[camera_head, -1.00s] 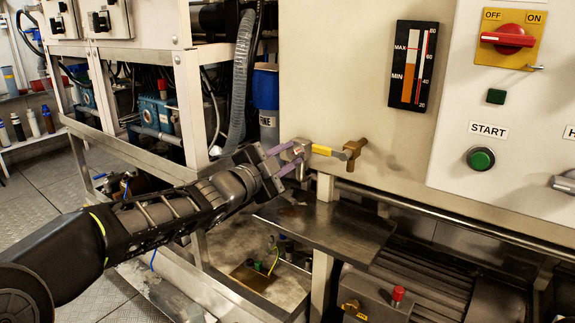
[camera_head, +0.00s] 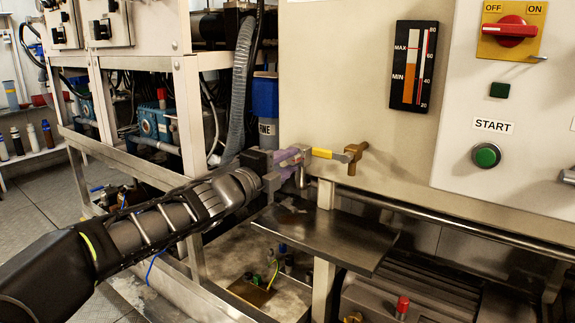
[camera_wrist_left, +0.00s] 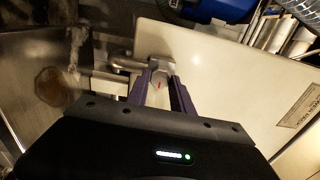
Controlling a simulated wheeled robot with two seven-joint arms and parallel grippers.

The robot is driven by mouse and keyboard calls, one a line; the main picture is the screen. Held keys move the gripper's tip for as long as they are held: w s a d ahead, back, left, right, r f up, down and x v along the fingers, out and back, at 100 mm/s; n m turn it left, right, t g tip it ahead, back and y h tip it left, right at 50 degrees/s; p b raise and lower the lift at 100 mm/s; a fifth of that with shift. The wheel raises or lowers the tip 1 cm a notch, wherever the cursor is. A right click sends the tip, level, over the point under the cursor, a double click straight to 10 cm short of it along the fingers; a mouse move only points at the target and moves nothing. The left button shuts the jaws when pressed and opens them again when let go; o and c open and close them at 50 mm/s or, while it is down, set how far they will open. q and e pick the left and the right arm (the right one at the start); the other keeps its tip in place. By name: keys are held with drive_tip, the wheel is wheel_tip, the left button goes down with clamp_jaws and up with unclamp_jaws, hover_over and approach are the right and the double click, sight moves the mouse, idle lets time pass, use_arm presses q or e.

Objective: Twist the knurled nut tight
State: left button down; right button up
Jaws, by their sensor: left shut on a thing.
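My left gripper (camera_head: 296,157) is at the left end of the small tap on the cream panel. The tap has a brass body (camera_head: 356,150) and a yellow lever (camera_head: 322,153) pointing left towards the gripper. My right gripper is not in view.
A steel drip tray (camera_head: 335,238) juts out below the tap. A blue-topped container (camera_head: 265,97) stands close behind the gripper, beside a grey corrugated hose (camera_head: 240,90). A control panel with a red switch (camera_head: 510,31) and green START button (camera_head: 486,156) is at the right.

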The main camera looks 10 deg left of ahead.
use_arm(q)
drive_tip(key=shift+f, duration=0.1)
drive_tip(key=c, duration=1.1)
unclamp_jaws()
drive_tip(key=shift+s, duration=0.15)
drive_tip(key=p+v, duration=0.1)
drive_tip(key=v, duration=0.6)
drive_tip(key=shift+s+a+p, duration=0.1)
drive_tip(key=shift+s+p, duration=0.15)
drive_tip(key=shift+p, duration=0.1)
